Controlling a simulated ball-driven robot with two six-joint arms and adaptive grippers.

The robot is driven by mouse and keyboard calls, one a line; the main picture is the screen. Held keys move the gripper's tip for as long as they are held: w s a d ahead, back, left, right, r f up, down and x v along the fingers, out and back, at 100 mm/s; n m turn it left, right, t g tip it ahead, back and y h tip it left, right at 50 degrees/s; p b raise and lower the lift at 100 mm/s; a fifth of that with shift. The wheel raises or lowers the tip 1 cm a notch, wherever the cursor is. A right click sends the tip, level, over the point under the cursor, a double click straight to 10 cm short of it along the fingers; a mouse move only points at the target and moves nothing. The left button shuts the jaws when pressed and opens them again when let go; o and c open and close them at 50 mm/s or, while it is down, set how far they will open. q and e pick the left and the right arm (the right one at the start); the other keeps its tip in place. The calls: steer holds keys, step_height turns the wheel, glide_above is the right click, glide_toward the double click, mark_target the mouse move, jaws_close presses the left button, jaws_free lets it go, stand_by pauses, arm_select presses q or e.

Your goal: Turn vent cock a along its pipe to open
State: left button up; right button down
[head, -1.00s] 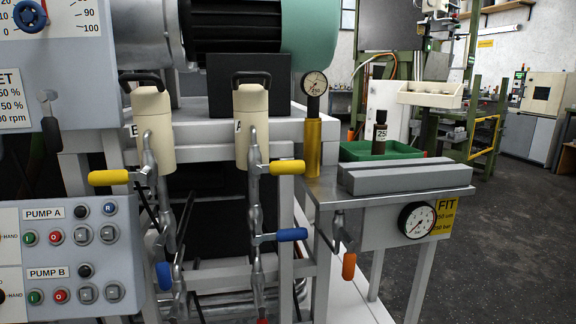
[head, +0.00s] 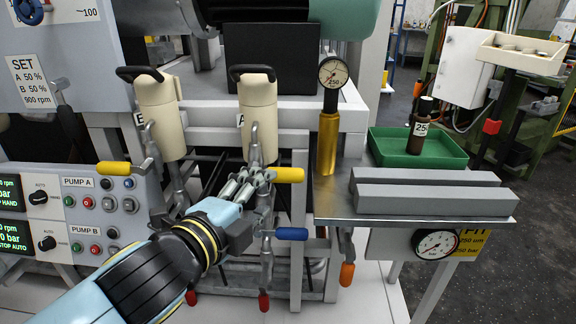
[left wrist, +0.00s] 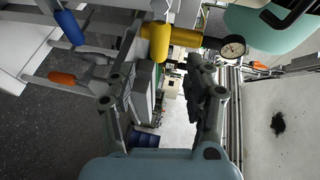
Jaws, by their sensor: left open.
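Vent cock a has a yellow handle (head: 290,174) pointing right, crosswise to the upright pipe under the cream canister marked A (head: 257,110). The handle also shows in the left wrist view (left wrist: 159,45). My left gripper (head: 262,174) reaches in from the lower left, its fingertips close to the handle's inner end. In the left wrist view the jaws (left wrist: 160,72) are open and the handle appears between and beyond the tips; I cannot tell whether they touch it. The fingers hide part of the cock and pipe. My right gripper is not in view.
Another yellow handle (head: 114,168) sits left, under canister B (head: 158,115). A blue handle (head: 291,234) is just below my gripper. A yellow cylinder with a gauge (head: 328,140) stands close right. The grey bench blocks (head: 430,200) and green tray (head: 388,146) are farther right.

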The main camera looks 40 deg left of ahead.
mark_target(283, 178)
arm_select(q)
steer(key=x, duration=0.4)
steer(key=shift+d, duration=0.15)
steer(key=x, duration=0.5)
steer(key=shift+w+f, duration=0.1)
steer(key=shift+w, duration=0.45)
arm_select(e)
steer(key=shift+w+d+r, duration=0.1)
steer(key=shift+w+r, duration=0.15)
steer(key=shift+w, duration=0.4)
arm_select(q)
steer(key=shift+c, duration=0.3)
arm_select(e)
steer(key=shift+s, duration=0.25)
arm_select(q)
jaws_close()
steer(key=shift+f, duration=0.1)
